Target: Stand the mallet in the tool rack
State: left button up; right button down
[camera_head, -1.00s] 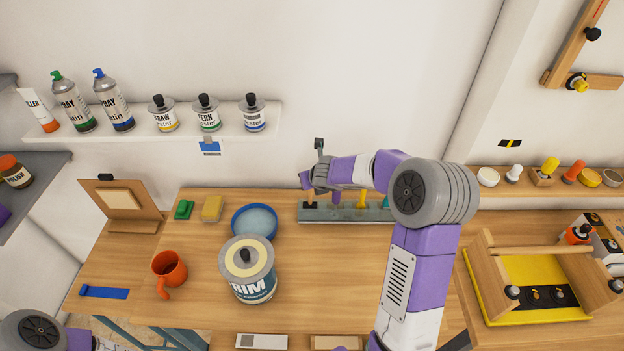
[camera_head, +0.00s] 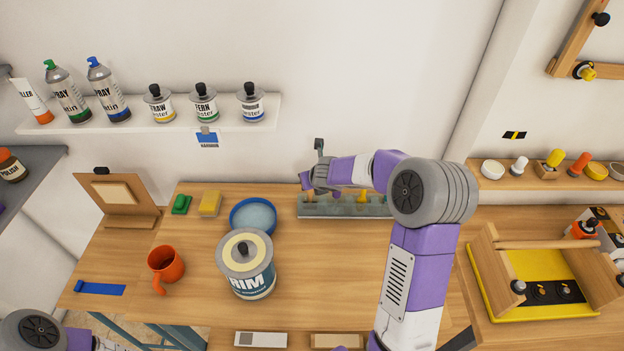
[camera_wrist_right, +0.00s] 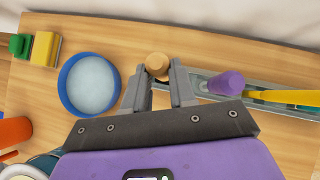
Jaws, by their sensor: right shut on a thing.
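My right gripper (camera_wrist_right: 157,80) is shut on a tan, round-ended wooden piece (camera_wrist_right: 157,64), which I take to be the mallet's handle. Its lower part and the mallet's head are hidden. In the head view the right gripper (camera_head: 308,184) is over the left end of the grey tool rack (camera_head: 345,211), with a little tan (camera_head: 309,196) showing below it. I cannot tell whether the mallet is seated in the rack. A purple handle (camera_wrist_right: 226,83) and a yellow handle (camera_wrist_right: 285,96) stand in the rack to the right. My left gripper is out of view.
A blue round dish (camera_head: 253,216) and a large paint tin (camera_head: 248,275) stand left of the rack. An orange mug (camera_head: 165,267), green block (camera_head: 181,205) and yellow block (camera_head: 210,203) are further left. The bench in front of the rack is clear.

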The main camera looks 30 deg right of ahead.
jog(key=shift+f+b, duration=0.55)
jog(key=shift+f, duration=0.1)
jog(key=c, duration=0.8)
grip_release()
jog(key=shift+c, duration=0.2)
jog(key=p+v, duration=0.2)
jog(key=v, duration=0.5)
jog(key=shift+s+r+p, duration=0.2)
jog(key=shift+r+p, duration=0.1)
jog(key=shift+p, duration=0.1)
